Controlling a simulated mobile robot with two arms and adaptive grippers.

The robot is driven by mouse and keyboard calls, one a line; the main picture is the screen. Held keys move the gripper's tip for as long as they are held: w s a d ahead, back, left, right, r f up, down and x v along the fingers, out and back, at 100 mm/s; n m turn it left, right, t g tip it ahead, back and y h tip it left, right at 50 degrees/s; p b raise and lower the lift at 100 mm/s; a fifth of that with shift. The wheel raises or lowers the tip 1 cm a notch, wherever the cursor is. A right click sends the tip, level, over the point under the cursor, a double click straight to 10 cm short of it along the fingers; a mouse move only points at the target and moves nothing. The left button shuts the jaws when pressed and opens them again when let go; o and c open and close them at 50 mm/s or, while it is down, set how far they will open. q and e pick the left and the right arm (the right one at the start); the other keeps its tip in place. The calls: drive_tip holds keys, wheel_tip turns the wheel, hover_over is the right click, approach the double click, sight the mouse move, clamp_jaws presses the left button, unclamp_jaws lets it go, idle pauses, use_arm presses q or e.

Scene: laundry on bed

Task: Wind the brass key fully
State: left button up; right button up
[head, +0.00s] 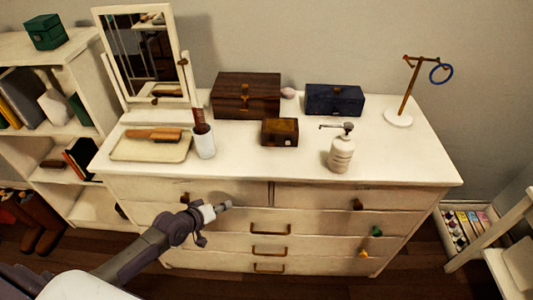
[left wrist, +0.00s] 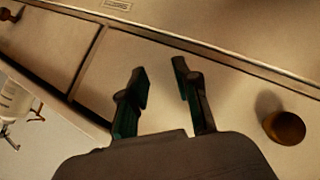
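I cannot make out a brass key for certain in either view. A small brown box (head: 280,132) with a brass-coloured spot on its front stands near the middle of the white dresser top (head: 250,165). A larger dark wooden chest (head: 246,92) with a brass-coloured clasp stands behind it. My left gripper (head: 226,205) is low in front of the upper drawer fronts, below the dresser top. In the left wrist view the gripper's two fingers (left wrist: 163,82) are apart with nothing between them. A round brown knob (left wrist: 284,128) is to their right. My right gripper is not in view.
A navy box (head: 335,99), a pump bottle (head: 341,152), a ring stand (head: 398,118), a cup (head: 204,142), a tray with a brush (head: 125,151) and a mirror (head: 146,55) crowd the dresser top. Its front centre is clear. Knobs and handles (head: 270,229) project from the drawers.

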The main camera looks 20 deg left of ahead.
sight(266, 154)
use_arm(q)
drive_tip(key=w+d+r+n+t+h, duration=0.1)
drive_tip(key=w+r, duration=0.1)
drive_tip(key=r, duration=0.4)
drive_tip(key=w+d+r+n+t+h, duration=0.1)
drive_tip(key=w+r, duration=0.1)
drive_tip(key=r, duration=0.4)
drive_tip(key=w+d+r+n+h+b, duration=0.1)
drive_tip(key=r, duration=0.4)
drive_tip(key=shift+w+d+r+t+h, duration=0.2)
drive_tip(key=shift+w+r+t+h, duration=0.2)
drive_tip(key=x, duration=1.2)
drive_tip(key=shift+d+b, duration=0.1)
drive_tip(key=shift+b, duration=0.25)
drive_tip(key=shift+w+d+f, duration=0.15)
drive_tip(key=shift+w+d, duration=0.05)
drive_tip(key=shift+w, duration=0.15)
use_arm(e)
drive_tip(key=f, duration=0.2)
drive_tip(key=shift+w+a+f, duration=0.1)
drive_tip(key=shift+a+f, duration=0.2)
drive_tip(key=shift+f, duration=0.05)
use_arm(q)
drive_tip(key=c, duration=0.5)
clamp_jaws()
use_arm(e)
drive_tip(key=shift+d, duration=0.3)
